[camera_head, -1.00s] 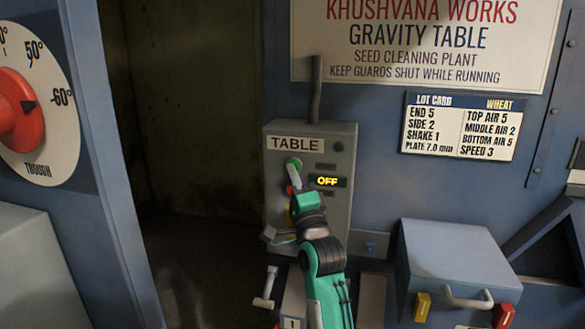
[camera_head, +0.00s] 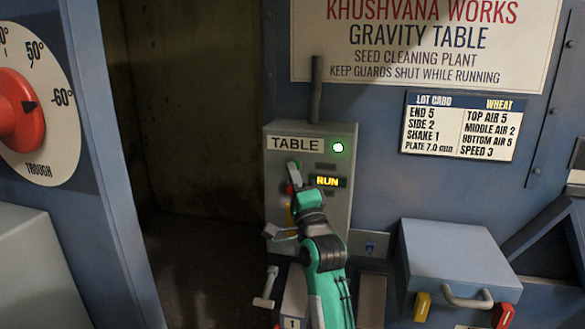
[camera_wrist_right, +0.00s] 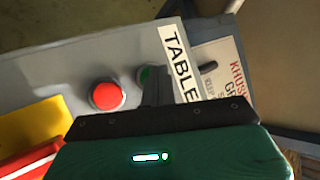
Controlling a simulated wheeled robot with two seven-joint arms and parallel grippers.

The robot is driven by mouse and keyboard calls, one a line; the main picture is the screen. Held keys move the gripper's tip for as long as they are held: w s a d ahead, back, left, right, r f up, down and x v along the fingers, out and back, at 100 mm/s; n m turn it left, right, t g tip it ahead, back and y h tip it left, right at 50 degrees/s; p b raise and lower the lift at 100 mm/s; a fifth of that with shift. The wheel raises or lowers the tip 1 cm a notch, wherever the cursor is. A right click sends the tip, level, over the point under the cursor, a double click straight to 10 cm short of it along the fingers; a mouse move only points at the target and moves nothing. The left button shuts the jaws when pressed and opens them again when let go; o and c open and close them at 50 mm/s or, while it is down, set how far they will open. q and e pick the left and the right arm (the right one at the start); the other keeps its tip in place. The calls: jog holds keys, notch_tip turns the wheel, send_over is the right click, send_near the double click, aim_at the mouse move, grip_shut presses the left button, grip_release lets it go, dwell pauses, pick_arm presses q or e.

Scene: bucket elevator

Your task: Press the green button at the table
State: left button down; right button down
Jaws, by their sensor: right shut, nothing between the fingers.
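The grey TABLE control box (camera_head: 345,150) is on the blue wall. Its small display (camera_head: 327,181) reads RUN in yellow, and a round lamp (camera_head: 338,147) at its upper right glows green. The green button (camera_head: 293,163) is on the left of the box; in the right wrist view the green button (camera_wrist_right: 146,76) is partly hidden by my fingers. My right gripper (camera_head: 294,178) is shut and empty, its tip at or just by the green button; contact cannot be told. A red button (camera_wrist_right: 107,95) sits beside it. My left gripper is not in view.
A red dial (camera_head: 20,110) marked in degrees is at the left. A lot card (camera_head: 459,126) hangs at the right. A grey hinged box (camera_head: 455,262) with a handle and yellow and red tabs juts out at lower right. A dark doorway opens left of the control box.

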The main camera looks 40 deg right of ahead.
jog(key=shift+s+a, duration=0.6)
jog(key=shift+a, duration=0.05)
jog(key=shift+s+a+p, duration=0.75)
jog(key=shift+s+a, duration=0.9)
jog(key=shift+a, duration=0.25)
